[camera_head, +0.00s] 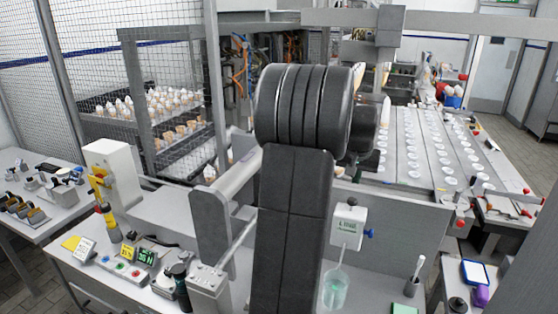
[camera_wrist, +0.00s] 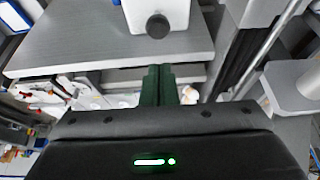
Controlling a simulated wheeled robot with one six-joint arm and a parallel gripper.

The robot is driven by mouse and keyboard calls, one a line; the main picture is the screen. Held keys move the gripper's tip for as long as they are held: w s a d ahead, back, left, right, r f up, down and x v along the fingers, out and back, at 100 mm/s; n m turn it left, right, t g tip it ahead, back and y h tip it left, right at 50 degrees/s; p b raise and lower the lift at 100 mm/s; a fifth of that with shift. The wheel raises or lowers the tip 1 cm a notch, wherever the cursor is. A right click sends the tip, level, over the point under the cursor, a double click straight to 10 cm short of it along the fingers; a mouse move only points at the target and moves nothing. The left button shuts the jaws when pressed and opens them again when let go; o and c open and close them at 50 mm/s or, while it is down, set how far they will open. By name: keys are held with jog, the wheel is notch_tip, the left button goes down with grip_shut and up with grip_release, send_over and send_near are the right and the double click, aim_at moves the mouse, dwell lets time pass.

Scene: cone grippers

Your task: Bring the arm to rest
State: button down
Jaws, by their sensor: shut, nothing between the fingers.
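My arm rises through the middle of the head view, with its dark links hiding much of the bench and machine behind them. The fingers point toward a grey panel (camera_wrist: 95,40) and a white box with a dark round knob (camera_wrist: 157,25). I cannot tell the exact gap between the fingertips and the panel.
Trays of cones (camera_head: 165,105) stand behind mesh at left. A conveyor with white rounds (camera_head: 430,150) lies at right. Floor shows at far right.

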aim_at(352, 200)
jog(key=shift+f+b, duration=1.7)
jog(key=shift+f, duration=0.85)
jog(key=shift+a+r, duration=0.1)
jog(key=shift+r, duration=0.05)
